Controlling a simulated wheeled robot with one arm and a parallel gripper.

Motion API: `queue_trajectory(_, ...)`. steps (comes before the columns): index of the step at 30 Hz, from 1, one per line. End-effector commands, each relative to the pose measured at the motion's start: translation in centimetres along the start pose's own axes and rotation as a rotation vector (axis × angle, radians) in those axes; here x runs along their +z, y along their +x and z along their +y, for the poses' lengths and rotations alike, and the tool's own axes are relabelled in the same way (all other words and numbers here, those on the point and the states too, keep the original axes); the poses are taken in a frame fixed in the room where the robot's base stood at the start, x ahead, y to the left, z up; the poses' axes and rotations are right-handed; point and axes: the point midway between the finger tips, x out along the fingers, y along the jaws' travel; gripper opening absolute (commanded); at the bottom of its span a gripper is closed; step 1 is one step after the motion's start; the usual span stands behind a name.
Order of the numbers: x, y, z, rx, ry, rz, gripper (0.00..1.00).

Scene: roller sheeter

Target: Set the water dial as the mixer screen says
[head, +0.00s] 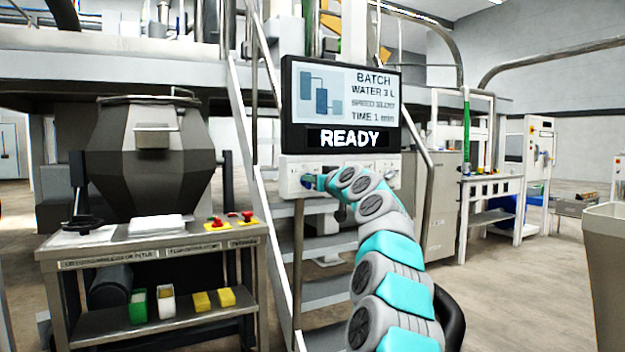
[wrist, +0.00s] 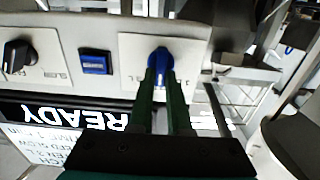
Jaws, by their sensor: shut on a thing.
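The mixer screen (head: 340,105) reads "BATCH, WATER 3 L, TIME 1 min", with a speed line that looks like "SLOW", and "READY" below. The water dial is a blue knob (wrist: 160,58) on a white plate (wrist: 130,50) in the wrist view, which is upside down. My gripper (wrist: 161,78) has its two green fingers shut on the blue knob, one on each side. Small marks with an "L" flank the knob; which one it points to I cannot tell.
A blue square button (wrist: 95,62) and a black knob (wrist: 18,53) sit beside the dial on the same panel. A metal table (head: 150,243) with red buttons stands left, before a grey mixer drum (head: 150,165). Stair rails rise by the panel.

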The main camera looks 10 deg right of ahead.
Motion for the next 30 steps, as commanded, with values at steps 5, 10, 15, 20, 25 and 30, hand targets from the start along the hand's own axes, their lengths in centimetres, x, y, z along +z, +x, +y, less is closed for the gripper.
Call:
queue_trajectory(5, -0.01, 0.00, -0.01, 0.000, 0.004, 0.000, 0.00)
queue_trajectory(10, -0.09, -0.02, 0.04, 0.000, 0.038, 0.001, 0.00)
queue_trajectory(15, -0.12, -0.01, 0.10, -0.001, 0.126, 0.000, 0.00)
queue_trajectory(20, -0.29, -0.10, 0.27, -0.001, 0.249, 0.001, 0.00)
queue_trajectory(25, -0.18, -0.04, 0.34, -0.002, 0.399, -0.001, 0.00)
queue_trajectory(30, -0.16, -0.04, 0.59, 0.000, 0.537, 0.002, 0.00)
